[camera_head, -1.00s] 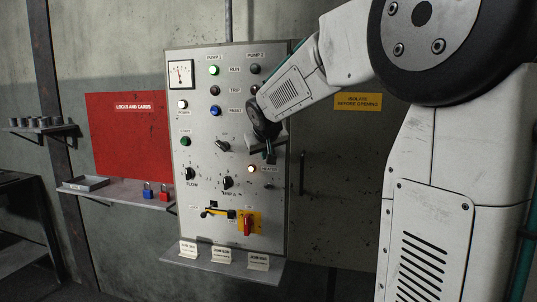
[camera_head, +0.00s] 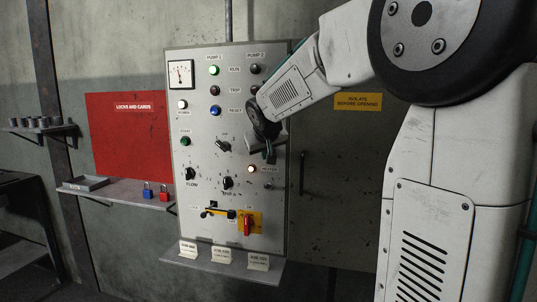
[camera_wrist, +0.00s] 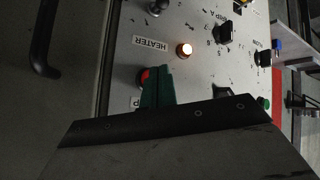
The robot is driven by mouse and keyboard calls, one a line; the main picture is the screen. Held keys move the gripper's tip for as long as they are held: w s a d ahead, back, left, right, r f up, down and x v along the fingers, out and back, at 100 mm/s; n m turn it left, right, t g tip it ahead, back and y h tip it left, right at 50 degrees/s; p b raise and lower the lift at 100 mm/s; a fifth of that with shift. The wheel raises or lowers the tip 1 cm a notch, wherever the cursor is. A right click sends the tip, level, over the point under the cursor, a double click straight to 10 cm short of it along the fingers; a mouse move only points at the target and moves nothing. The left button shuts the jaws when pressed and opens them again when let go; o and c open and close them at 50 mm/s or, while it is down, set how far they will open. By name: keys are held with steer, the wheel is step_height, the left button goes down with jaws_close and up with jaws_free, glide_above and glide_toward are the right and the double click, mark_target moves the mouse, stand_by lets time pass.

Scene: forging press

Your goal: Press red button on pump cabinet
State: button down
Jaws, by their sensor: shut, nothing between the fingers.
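The pump cabinet (camera_head: 207,222) is a pale grey panel with lamps, knobs and a red-and-yellow switch. My gripper (camera_head: 270,156) is at its right side, above the lit heater lamp (camera_head: 251,169). In the wrist view my gripper (camera_wrist: 157,72) shows as dark green fingers, shut with nothing between them. A red button (camera_wrist: 145,76) shows right beside the fingertips, partly hidden by them. A label is partly visible below it. The head view does not show this button, as my gripper and wrist cover that area. I cannot tell whether the fingertips touch the button.
The heater lamp glows close to the fingers in the wrist view (camera_wrist: 184,49). Several black knobs are nearby, including one (camera_head: 227,183) at the lower left. A dark door handle (camera_head: 302,173) is to the right. A small shelf (camera_head: 222,265) with cards juts out below the panel.

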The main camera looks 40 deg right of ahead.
steer(key=shift+d, duration=0.1)
steer(key=shift+w+d, duration=0.25)
steer(key=shift+w+d, duration=0.2)
steer(key=shift+d, duration=0.1)
stand_by(0.8)
steer(key=shift+a, duration=0.1)
steer(key=shift+s+a, duration=0.5)
steer(key=shift+a, duration=0.05)
stand_by(0.3)
steer(key=shift+s+a, duration=0.8)
steer(key=shift+a, duration=0.2)
steer(key=shift+s+a, duration=0.75)
steer(key=shift+a, duration=0.25)
